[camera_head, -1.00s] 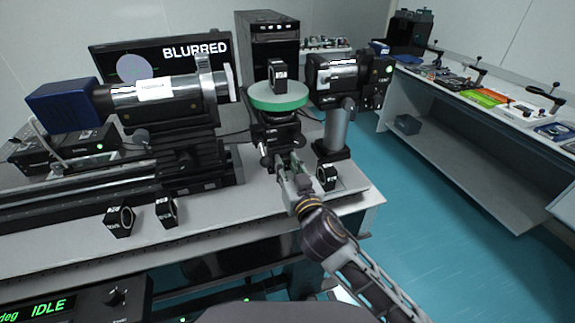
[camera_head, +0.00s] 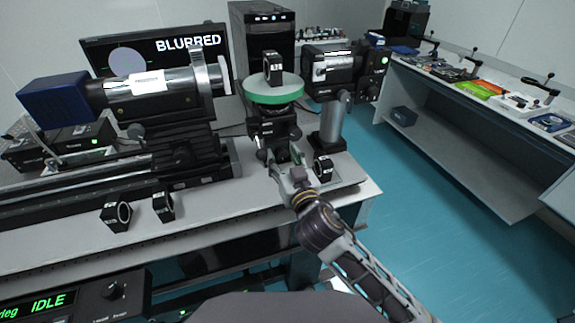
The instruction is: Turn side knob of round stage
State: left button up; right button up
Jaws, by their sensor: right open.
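The round stage (camera_head: 273,91) has a green-rimmed disc top and stands on a black mount on the optical table (camera_head: 221,221). A small black block optic (camera_head: 272,68) stands upright on the disc. The black mount (camera_head: 274,128) below the disc carries small knobs on its side, at its lower left. My right gripper (camera_head: 283,164) is open at the front foot of this mount, with its fingertips close to the knob area. I cannot tell whether the fingers touch or surround a knob. My left gripper is not in view.
A blue-ended collimator tube (camera_head: 145,90) lies left of the stage, and a black tube on a post (camera_head: 332,66) stands right. Black ring mounts (camera_head: 116,215) sit on the table front, one (camera_head: 322,168) just right of my gripper. A monitor (camera_head: 158,50) reads "BLURRED".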

jog(key=shift+s, duration=0.2)
jog(key=shift+v, duration=5.8)
jog(key=shift+d, duration=0.1)
